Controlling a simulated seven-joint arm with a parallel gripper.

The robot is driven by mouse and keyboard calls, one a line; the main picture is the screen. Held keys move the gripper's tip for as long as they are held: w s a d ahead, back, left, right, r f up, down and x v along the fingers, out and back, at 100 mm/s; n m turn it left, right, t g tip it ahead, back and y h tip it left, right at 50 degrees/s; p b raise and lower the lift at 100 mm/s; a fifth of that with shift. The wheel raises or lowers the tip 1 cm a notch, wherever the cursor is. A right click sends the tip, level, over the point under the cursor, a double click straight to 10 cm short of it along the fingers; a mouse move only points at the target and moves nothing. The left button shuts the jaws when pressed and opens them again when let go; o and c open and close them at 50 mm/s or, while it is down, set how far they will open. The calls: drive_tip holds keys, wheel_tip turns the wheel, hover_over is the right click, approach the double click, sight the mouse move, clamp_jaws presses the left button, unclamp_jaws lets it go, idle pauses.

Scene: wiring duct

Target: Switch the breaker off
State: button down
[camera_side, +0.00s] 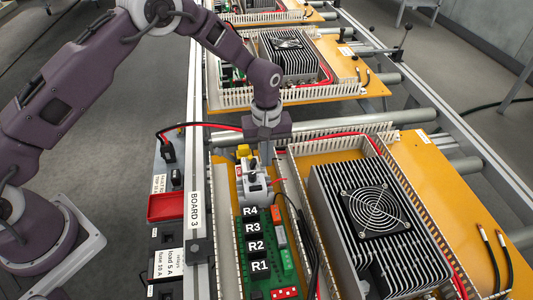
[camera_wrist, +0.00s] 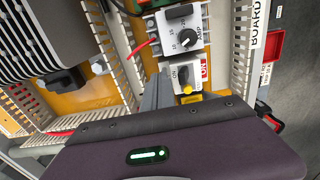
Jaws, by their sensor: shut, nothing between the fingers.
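The breaker appears to be the white module (camera_wrist: 187,77) with a black lever or knob, below the dial module in the wrist view. A red label reading ON shows at its right edge. In the side view the white modules (camera_side: 256,188) sit above the R4 relay, partly hidden by my gripper. My gripper (camera_side: 266,160) points down over them, shut and empty. In the wrist view its grey fingers (camera_wrist: 158,88) are just left of the breaker; I cannot tell whether they touch it. A yellow part (camera_wrist: 188,97) sits at the breaker's lower edge.
A white module with a black rotary dial (camera_wrist: 183,39) adjoins the breaker. Slotted wiring ducts (camera_wrist: 122,53) run on both sides. A red wire (camera_wrist: 146,46) enters from the left. A finned heat sink with a fan (camera_side: 372,212) stands to the right, and green relay board (camera_side: 285,262) is nearer.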

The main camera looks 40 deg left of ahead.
drive_tip(key=shift+s+a, duration=0.1)
drive_tip(key=shift+a, duration=0.05)
drive_tip(key=shift+s+a, duration=0.9)
drive_tip(key=shift+w+d, duration=0.2)
drive_tip(key=shift+r, duration=0.2)
wheel_tip(320, 180, up, 7)
drive_tip(key=shift+f, duration=0.2)
drive_tip(key=shift+r, duration=0.15)
